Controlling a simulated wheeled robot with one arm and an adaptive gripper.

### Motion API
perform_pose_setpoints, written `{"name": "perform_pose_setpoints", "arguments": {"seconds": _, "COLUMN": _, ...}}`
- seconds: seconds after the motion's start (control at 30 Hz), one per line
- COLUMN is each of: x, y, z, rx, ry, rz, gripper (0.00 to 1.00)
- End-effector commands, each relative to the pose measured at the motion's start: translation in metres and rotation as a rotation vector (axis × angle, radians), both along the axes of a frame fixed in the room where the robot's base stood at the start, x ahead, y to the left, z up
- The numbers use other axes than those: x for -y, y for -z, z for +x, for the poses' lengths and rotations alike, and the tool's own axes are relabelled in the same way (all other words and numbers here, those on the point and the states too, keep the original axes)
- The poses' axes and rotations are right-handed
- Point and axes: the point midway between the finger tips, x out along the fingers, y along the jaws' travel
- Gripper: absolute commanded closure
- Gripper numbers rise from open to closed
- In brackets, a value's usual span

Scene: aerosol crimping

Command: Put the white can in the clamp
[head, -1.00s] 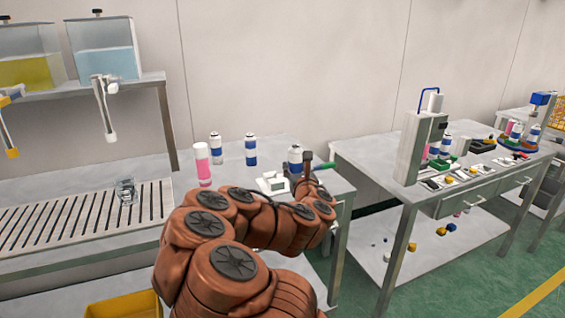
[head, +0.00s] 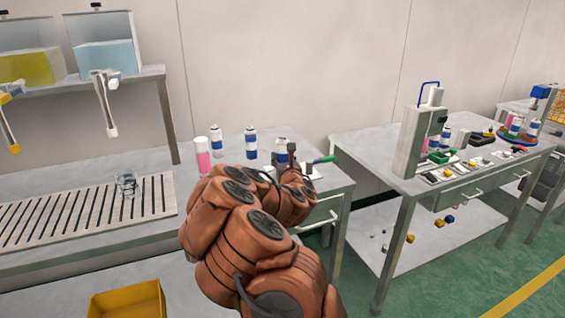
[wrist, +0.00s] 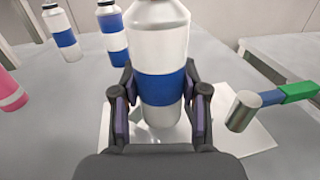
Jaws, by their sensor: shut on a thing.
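The white can (wrist: 172,38) with a blue band is upright between the fingers of my gripper (wrist: 160,92) in the wrist view. The fingers are shut on it around the blue band. In the head view my gripper (head: 291,158) is over the right part of the near-left table, with the can (head: 281,155) just left of it. White flat plates (wrist: 248,140) lie below the can. Whether its base touches them I cannot tell. I cannot make out the clamp with certainty; my arm and the can hide part of this spot.
A metal cylinder (wrist: 243,110) with a blue and green handle is close right of the can. Two similar cans (wrist: 63,36) (wrist: 112,35) and a pink-and-white can (head: 202,154) stand to the left. A press (head: 418,135) stands on the right table. A gap separates the tables.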

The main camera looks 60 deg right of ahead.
Motion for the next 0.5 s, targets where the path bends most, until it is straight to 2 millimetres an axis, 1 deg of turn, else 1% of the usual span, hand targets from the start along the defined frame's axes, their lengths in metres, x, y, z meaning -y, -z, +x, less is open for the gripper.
{"name": "perform_pose_setpoints", "arguments": {"seconds": 0.03, "x": 0.0, "y": 0.006, "z": 0.0, "rx": -0.001, "ry": 0.001, "rz": 0.005, "gripper": 0.88}}
{"name": "perform_pose_setpoints", "arguments": {"seconds": 0.2, "x": 0.0, "y": 0.016, "z": -0.001, "rx": -0.001, "ry": 0.003, "rz": 0.001, "gripper": 0.88}}
{"name": "perform_pose_setpoints", "arguments": {"seconds": 0.5, "x": 0.0, "y": 0.017, "z": 0.0, "rx": -0.001, "ry": 0.001, "rz": -0.001, "gripper": 0.88}}
